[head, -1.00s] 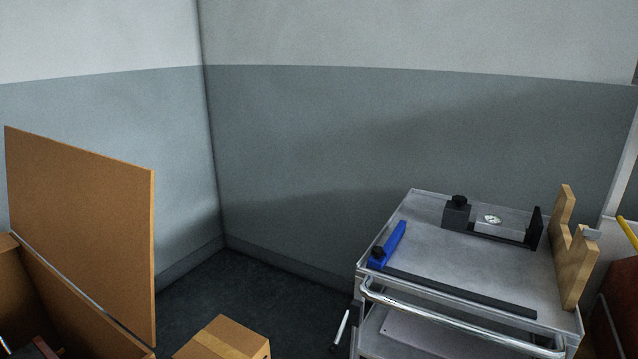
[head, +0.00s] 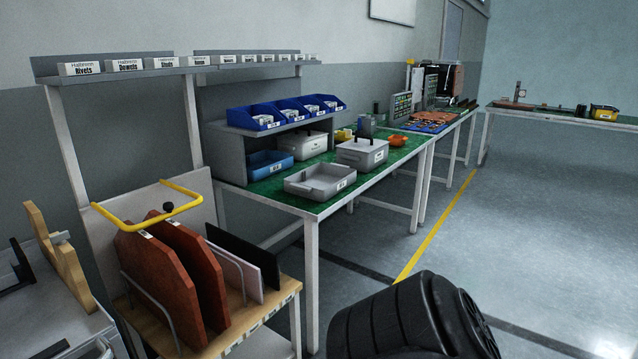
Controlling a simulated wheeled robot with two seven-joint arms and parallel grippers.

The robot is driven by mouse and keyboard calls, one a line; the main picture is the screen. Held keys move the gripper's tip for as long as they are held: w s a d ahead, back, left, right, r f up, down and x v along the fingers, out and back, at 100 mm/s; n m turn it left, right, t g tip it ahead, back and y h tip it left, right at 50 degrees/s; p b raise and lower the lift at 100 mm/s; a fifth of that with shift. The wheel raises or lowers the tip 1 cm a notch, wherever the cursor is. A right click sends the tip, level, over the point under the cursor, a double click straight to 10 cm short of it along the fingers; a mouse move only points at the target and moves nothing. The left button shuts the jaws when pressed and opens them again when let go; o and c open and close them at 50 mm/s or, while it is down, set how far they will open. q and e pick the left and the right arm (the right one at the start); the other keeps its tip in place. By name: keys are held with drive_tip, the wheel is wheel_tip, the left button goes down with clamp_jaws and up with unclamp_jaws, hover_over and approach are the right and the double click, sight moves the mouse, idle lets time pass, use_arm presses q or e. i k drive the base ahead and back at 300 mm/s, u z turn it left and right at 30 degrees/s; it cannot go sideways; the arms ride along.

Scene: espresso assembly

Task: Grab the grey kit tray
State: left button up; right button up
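A grey open kit tray (head: 320,181) with a small white label sits near the front edge of the green-topped workbench (head: 292,202), in the middle of the head view. It appears empty. Part of my own black arm shows at the bottom right, in front of the bench; which arm it is I cannot tell. Neither gripper's fingers are in view.
A yellow-handled cart (head: 262,322) holding upright panels stands at the front left. The floor (head: 510,225) right of the bench is clear.

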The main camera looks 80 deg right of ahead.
sight(320, 181)
drive_tip(key=z, duration=3.1)
drive_tip(key=i, duration=1.65)
drive_tip(key=u, duration=0.3)
